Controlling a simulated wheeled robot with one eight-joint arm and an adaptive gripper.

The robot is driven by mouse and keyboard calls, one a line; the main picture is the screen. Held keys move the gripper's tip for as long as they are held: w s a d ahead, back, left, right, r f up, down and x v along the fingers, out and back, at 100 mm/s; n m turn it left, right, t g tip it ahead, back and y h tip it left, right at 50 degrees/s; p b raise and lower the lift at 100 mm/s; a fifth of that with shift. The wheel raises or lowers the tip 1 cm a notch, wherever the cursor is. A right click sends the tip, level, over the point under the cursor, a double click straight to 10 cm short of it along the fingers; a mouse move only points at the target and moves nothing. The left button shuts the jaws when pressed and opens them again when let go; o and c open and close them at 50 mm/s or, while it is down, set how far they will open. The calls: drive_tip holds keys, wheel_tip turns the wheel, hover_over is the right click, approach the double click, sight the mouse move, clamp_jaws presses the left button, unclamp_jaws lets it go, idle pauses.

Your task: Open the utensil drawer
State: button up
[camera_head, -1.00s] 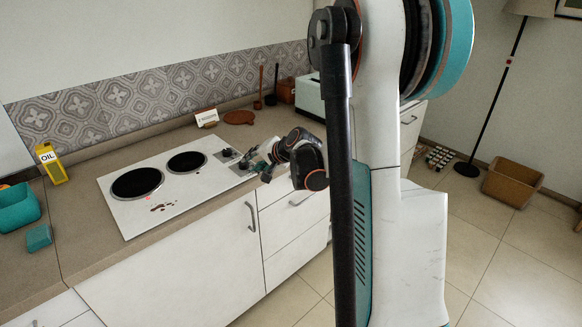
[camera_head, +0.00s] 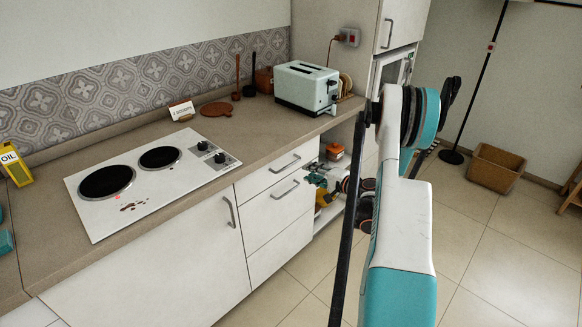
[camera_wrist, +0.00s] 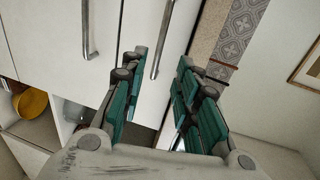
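The white cabinet beside the hob has a top drawer (camera_head: 275,173) and a second drawer (camera_head: 283,199), both shut; I cannot tell by any label which is the utensil drawer. The top drawer has a grey bar handle (camera_head: 285,163), and the second has another (camera_head: 286,190). My gripper (camera_head: 316,181) is in front of the cabinet's right end, partly hidden by my arm. In the wrist view my gripper (camera_wrist: 160,62) is open and empty. The top handle (camera_wrist: 162,45) appears between its fingertips, with no clear contact; the second handle (camera_wrist: 88,30) is left of them.
An open shelf niche with a yellow bowl (camera_wrist: 32,103) lies beside the drawers. A hob (camera_head: 150,180) and a toaster (camera_head: 306,87) stand on the counter (camera_head: 250,130). The floor (camera_head: 480,240) in front is mostly clear.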

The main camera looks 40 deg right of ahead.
sight(290, 165)
drive_tip(key=b+x, duration=0.3)
drive_tip(key=x, duration=0.9)
drive_tip(key=shift+w+d, duration=0.1)
drive_tip(key=shift+c, duration=0.3)
clamp_jaws()
